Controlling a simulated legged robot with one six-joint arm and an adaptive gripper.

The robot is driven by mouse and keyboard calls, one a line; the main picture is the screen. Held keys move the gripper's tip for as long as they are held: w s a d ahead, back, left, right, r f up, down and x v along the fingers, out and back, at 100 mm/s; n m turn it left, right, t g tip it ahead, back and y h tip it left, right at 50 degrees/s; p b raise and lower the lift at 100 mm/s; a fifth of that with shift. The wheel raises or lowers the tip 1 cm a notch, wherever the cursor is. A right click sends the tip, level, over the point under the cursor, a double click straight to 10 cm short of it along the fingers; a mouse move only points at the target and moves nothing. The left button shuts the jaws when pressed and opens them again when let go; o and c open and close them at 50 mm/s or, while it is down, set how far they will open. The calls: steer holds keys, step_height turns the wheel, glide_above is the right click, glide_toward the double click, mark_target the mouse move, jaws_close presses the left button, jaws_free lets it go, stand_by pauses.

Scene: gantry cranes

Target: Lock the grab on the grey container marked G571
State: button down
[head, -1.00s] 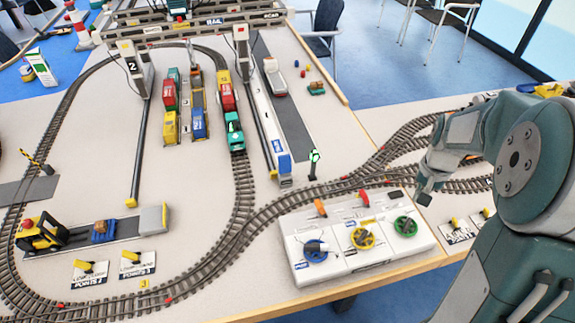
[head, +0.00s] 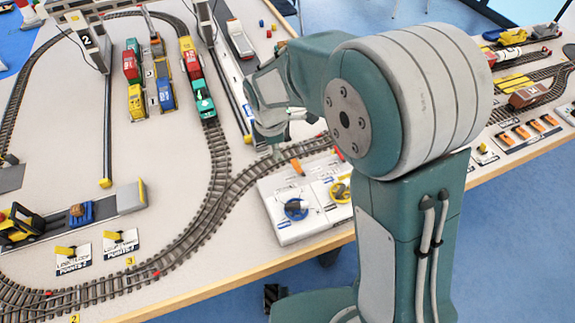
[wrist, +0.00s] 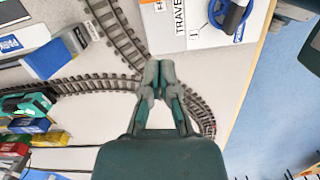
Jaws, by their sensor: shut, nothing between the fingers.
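My gripper (head: 268,146) is shut and empty, above the track behind the control box (head: 282,234). In the wrist view its closed fingertips (wrist: 158,70) show over track and bare table. The box carries a blue wheel (head: 296,209), a yellow wheel (head: 341,191) and an orange lever (head: 297,167); my arm hides its right part. The blue wheel (wrist: 228,14) and a label reading TRAVEL also show in the wrist view. Crane posts (head: 92,42) stand at the back, their upper beam out of view. I cannot read G571 on any container, nor see the grab.
Red, yellow and blue wagons (head: 165,90) and a green locomotive (head: 203,100) stand on the tracks at the back. The table's front edge (head: 225,283) runs below the box.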

mark_target(299, 169)
steer(key=shift+s+a+n, duration=0.25)
steer(key=shift+a+n, duration=0.35)
steer(key=shift+a, duration=0.1)
steer(key=shift+f, duration=0.1)
steer(key=f, duration=0.6)
steer(key=d+f, duration=0.1)
steer(key=f, duration=0.2)
steer(key=shift+w+f, duration=0.1)
steer(key=shift+f, duration=0.25)
steer(key=d, duration=0.1)
steer(key=w+d+r, duration=0.1)
steer(key=shift+d+r, duration=0.1)
steer(key=shift+d, duration=0.2)
steer(key=shift+w+d+r, duration=0.15)
steer(key=shift+w+d, duration=0.05)
steer(key=shift+d, duration=0.2)
